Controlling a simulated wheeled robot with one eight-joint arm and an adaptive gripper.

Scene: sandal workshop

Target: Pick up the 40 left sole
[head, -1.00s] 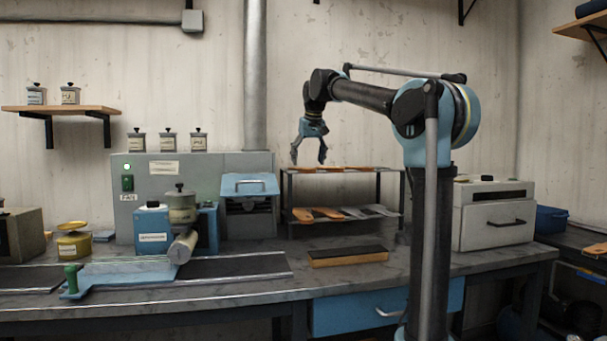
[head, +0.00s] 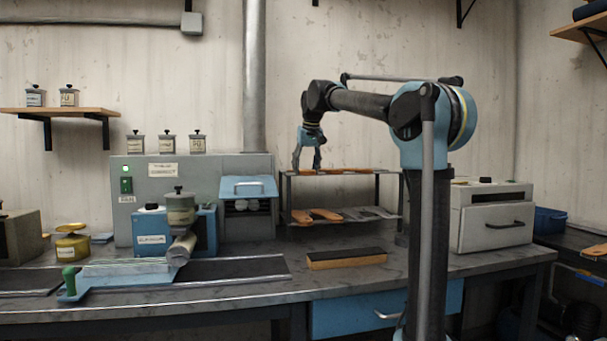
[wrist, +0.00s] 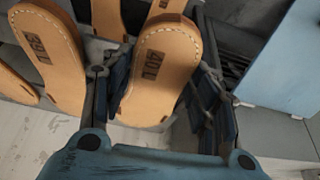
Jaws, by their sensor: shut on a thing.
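The 40 left sole (wrist: 168,88) is a tan leather sole with a dark stamp that looks like "40 L". In the wrist view it lies between the two fingers of my gripper (wrist: 162,98), which is shut on its sides near the rounded end. In the head view my gripper (head: 306,168) points down at the left part of the rack's top shelf (head: 388,172). The held sole is hard to make out there.
Another stamped tan sole (wrist: 50,60) lies close to the left finger, with more soles beyond. A blue panel (wrist: 290,60) stands to the right in the wrist view. The rack's lower shelf holds orange (head: 318,215) and grey soles (head: 365,213). The blue-lidded machine (head: 249,188) stands left of the rack.

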